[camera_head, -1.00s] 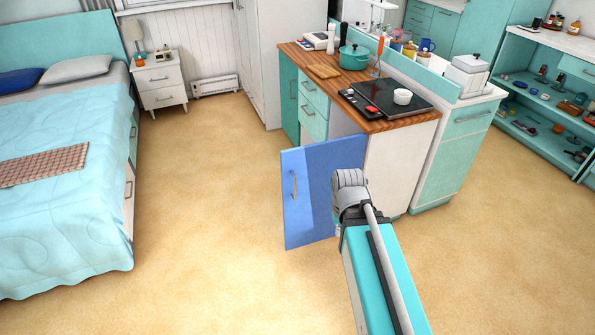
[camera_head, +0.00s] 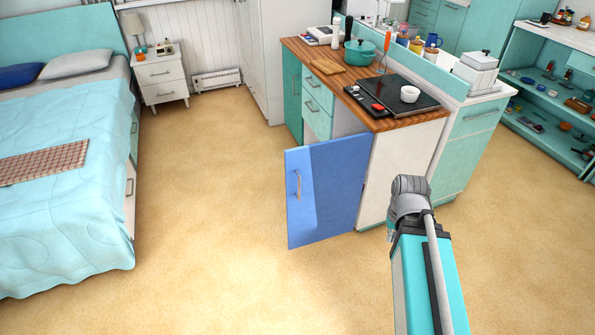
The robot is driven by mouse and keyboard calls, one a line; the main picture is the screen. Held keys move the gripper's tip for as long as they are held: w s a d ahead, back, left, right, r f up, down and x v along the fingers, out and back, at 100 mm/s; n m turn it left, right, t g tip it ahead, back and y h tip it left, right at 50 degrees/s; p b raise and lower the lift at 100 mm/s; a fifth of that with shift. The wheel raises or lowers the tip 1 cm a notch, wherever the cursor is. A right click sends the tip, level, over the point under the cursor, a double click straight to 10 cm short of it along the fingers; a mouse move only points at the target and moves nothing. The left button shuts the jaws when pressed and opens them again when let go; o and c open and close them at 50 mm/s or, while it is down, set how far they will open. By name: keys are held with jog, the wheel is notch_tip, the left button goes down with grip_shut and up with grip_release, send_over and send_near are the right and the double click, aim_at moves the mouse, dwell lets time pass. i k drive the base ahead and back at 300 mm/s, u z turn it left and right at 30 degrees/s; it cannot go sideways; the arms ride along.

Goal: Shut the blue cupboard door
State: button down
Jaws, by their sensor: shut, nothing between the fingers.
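The blue cupboard door (camera_head: 335,192) stands wide open at the near end of the kitchen counter unit. Its right edge is at the unit's near front corner, and its free left edge swings out over the floor. A pale bar handle (camera_head: 298,186) is near that free edge, on the face towards me. Part of the cupboard's opening shows above the door; most of the inside is hidden. My arm's grey joint and teal link are to the right of the door, in front of the white end panel (camera_head: 400,165). My gripper cannot be seen.
The wood worktop (camera_head: 300,48) carries a teal pot (camera_head: 359,53), a black hob (camera_head: 400,93) and a white bowl (camera_head: 410,94). A bed (camera_head: 65,210) stands at the left. The floor (camera_head: 215,200) between bed and door is clear.

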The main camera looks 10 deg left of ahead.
aim_at(325, 180)
jog(key=z, duration=0.1)
jog(key=i, duration=1)
jog(key=u, duration=0.05)
